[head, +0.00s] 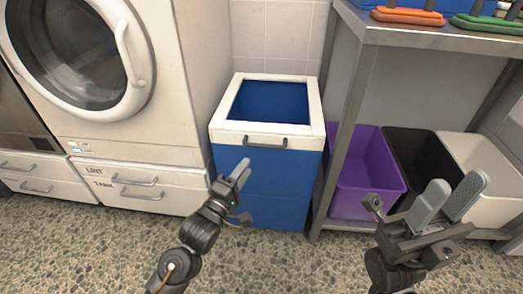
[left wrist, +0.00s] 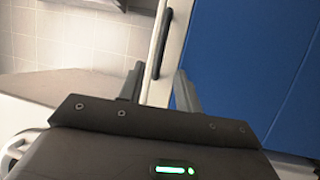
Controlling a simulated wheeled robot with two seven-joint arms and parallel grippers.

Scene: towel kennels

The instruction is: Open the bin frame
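The blue bin (head: 258,178) stands between the white machine and the metal shelf. Its white bin frame (head: 226,133) lies flat around the top, with dark blue showing through its square opening. A dark bar handle (head: 265,143) is on the frame's front edge. It also shows in the left wrist view (left wrist: 162,45), ahead of the fingertips and roughly in line with the gap between them. My left gripper (head: 241,173) is open and empty, in front of the bin and below the handle in the head view. My right gripper (head: 457,188) is open and empty, in front of the shelf.
A white front-loading machine (head: 170,80) with drawers stands at the left. At the right, a metal shelf (head: 440,40) has purple (head: 363,190), black (head: 425,165) and white (head: 490,165) bins under it. The speckled floor (head: 120,235) in front is clear.

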